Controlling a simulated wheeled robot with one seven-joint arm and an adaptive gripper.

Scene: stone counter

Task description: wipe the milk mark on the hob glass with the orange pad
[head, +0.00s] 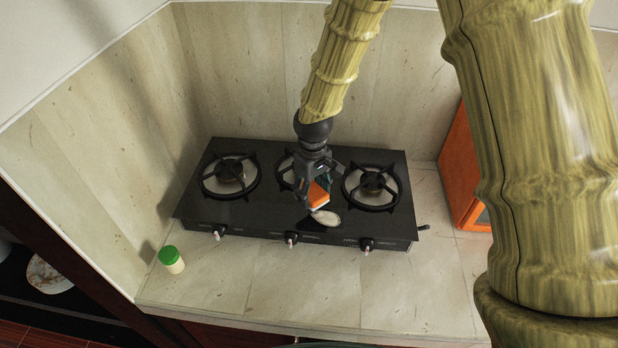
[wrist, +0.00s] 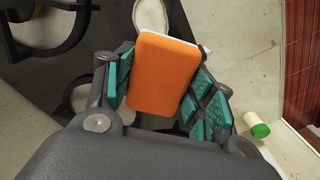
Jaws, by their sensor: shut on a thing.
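The orange pad (head: 318,195) has a white layer on one side and is held in my gripper (head: 313,182) above the front middle of the black hob glass (head: 265,210). In the wrist view the orange pad (wrist: 162,72) sits tilted between the teal-padded fingers of my gripper (wrist: 165,92), which are shut on it. The whitish milk mark (head: 326,217) lies on the glass just in front of the pad, near the front edge. It also shows beyond the pad in the wrist view (wrist: 151,14). I cannot tell whether the pad touches the glass.
Black pan supports stand on the hob, with the right burner (head: 372,187) close to the pad and the left burner (head: 230,176) further off. Control knobs line the front. A green-lidded jar (head: 171,259) stands at front left. An orange cabinet (head: 464,170) stands at right.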

